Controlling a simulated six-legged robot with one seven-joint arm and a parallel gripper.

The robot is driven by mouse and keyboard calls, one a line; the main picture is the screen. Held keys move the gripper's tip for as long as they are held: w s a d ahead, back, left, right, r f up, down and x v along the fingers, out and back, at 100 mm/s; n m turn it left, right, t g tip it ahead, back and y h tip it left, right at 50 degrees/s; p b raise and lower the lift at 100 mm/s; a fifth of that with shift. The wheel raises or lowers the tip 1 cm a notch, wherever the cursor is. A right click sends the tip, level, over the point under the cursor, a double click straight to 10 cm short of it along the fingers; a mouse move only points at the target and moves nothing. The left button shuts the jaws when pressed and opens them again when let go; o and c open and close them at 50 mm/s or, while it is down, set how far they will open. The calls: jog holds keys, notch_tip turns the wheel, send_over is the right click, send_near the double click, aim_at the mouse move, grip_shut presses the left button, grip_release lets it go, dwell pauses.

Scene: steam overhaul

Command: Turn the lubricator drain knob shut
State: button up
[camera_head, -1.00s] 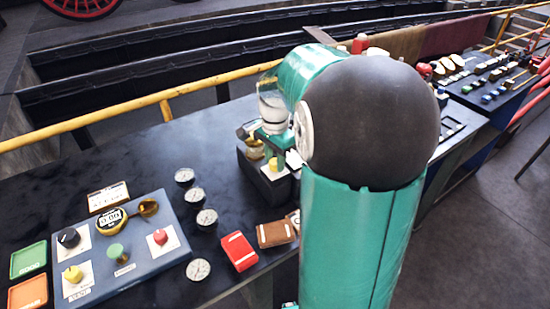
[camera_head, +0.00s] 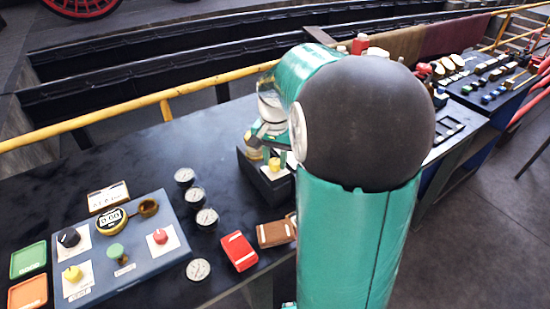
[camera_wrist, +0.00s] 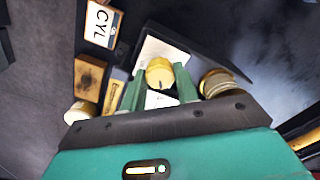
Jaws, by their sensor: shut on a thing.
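A yellow knob with a dark mark (camera_wrist: 160,74) stands on a white plate in the wrist view. My gripper (camera_wrist: 160,88) has one green finger on each side of it and is shut on it. In the head view the yellow knob (camera_head: 274,164) shows low on the dark lubricator block (camera_head: 257,182), just below my gripper (camera_head: 272,152). My arm hides part of the block. A brass ribbed cylinder (camera_wrist: 215,83) is right of the fingers, and another yellow knob (camera_wrist: 80,112) is at the left.
A "CYL" label (camera_wrist: 102,24) lies beside a brass block (camera_wrist: 89,78). Several gauges (camera_head: 195,196), a red box (camera_head: 239,250) and a brown box (camera_head: 275,233) stand on the dark bench. A blue-grey knob panel (camera_head: 140,270) is at left. A yellow rail (camera_head: 120,115) runs behind.

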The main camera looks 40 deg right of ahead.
aim_at(275, 162)
jog(key=n, duration=1.2)
dwell(0.6)
jog(key=o, duration=1)
jog(key=shift+c, duration=0.2)
notch_tip(275, 162, up, 14)
jog(key=shift+a, duration=0.1)
